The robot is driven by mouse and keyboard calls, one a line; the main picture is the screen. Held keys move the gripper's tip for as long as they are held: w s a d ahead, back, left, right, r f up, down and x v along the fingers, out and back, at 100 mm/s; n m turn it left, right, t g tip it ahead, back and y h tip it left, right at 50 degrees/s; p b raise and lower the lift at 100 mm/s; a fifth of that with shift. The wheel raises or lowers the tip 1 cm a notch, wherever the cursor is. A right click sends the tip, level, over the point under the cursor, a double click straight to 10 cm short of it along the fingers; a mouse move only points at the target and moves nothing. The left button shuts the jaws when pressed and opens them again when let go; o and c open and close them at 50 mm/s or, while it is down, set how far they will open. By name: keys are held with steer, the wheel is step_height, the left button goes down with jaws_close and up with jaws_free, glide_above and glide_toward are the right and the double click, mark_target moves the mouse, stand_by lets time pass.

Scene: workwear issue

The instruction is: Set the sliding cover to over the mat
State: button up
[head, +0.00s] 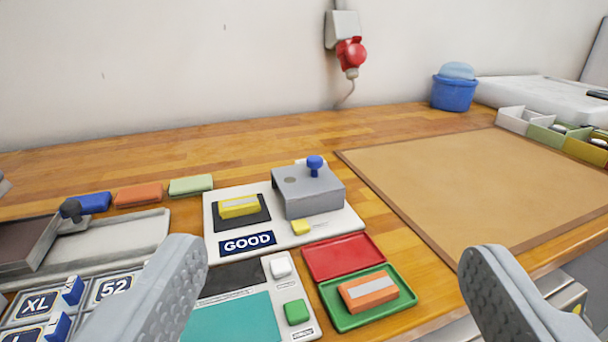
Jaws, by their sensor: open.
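A grey box-like cover (308,192) with a blue knob (315,165) on top sits on the right part of a white board (213,207) labelled GOOD. A small dark mat (228,226) lies on the board's left part, with a yellow block (238,207) on it. The cover stands right of the mat and leaves it uncovered; what is under the cover is hidden. My gripper (335,250) is open and empty, its fingers wide apart in the foreground, nearer to me than the cover and not touching it.
In front are a red tray lid (342,257), a green tray (334,312) with an orange block, and a panel with white and green buttons (297,312). A grey tray (148,232) lies left. A large brown board (480,185) lies clear at right.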

steer(key=c, duration=0.4)
steer(key=shift+w+r, duration=0.15)
steer(key=shift+w, duration=0.1)
steer(key=c, duration=0.3)
step_height(320, 180, up, 4)
steer(key=m+g+h, duration=0.2)
steer(key=m+g, duration=0.2)
steer(key=g, duration=0.9)
glide_above(314, 158)
steer(key=s+a, duration=0.3)
steer(key=s, duration=0.4)
steer(key=x, duration=1.7)
steer(key=shift+w+f, duration=0.1)
steer(key=shift+f, duration=0.15)
steer(key=shift+c, duration=0.6)
